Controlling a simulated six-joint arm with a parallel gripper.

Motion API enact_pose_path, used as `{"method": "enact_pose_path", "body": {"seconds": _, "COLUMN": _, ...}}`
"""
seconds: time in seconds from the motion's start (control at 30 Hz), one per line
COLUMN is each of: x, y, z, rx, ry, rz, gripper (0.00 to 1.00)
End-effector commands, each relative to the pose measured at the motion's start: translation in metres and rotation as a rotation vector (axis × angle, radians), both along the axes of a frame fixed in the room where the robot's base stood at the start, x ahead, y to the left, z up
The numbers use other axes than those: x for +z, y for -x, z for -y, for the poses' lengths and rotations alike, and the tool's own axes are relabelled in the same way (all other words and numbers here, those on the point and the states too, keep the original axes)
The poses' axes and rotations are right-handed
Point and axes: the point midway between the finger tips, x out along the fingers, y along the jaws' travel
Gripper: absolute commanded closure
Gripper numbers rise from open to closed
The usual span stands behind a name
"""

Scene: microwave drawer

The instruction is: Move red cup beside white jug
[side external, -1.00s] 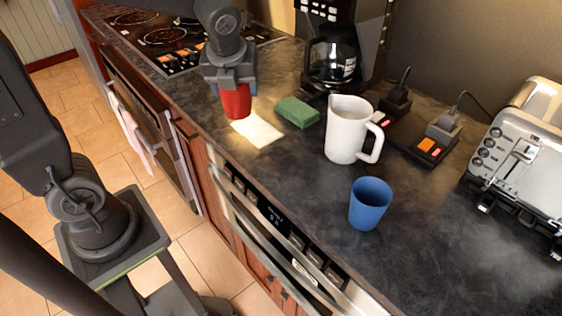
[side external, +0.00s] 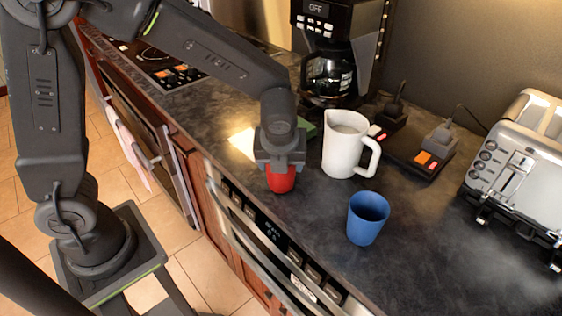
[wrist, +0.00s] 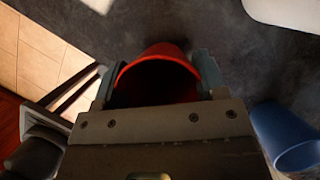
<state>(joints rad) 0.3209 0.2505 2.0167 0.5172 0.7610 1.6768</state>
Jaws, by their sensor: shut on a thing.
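The red cup (side external: 281,180) is upright under my gripper (side external: 281,165) in the side view, just left of the white jug (side external: 344,146) with a gap between them. My gripper is shut on the red cup. In the wrist view the red cup (wrist: 160,72) sits between the fingers of my gripper (wrist: 157,85), its near part hidden by the gripper body. The white jug (wrist: 285,12) shows at the top right corner there. Whether the cup's base touches the counter is hard to tell.
A blue cup (side external: 367,218) stands in front of the jug, right of the red cup. A green sponge (side external: 309,130) is mostly hidden behind my gripper. A coffee maker (side external: 331,75), a power strip (side external: 412,155) and a toaster (side external: 520,165) stand behind. The counter's front edge is close.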

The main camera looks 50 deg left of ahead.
Motion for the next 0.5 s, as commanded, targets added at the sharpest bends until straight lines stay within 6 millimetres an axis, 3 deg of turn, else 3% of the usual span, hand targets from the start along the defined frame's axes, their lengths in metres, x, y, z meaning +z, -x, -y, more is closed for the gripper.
{"method": "enact_pose_path", "body": {"seconds": 0.43, "x": -0.0089, "y": 0.0002, "z": -0.0002, "rx": 0.000, "ry": 0.001, "rz": -0.001, "gripper": 0.58}}
{"method": "enact_pose_path", "body": {"seconds": 0.47, "x": -0.0088, "y": 0.0003, "z": -0.0002, "rx": 0.001, "ry": 0.001, "rz": 0.000, "gripper": 0.33}}
{"method": "enact_pose_path", "body": {"seconds": 0.5, "x": -0.0086, "y": 0.0002, "z": -0.0002, "rx": 0.001, "ry": 0.000, "rz": 0.000, "gripper": 0.29}}
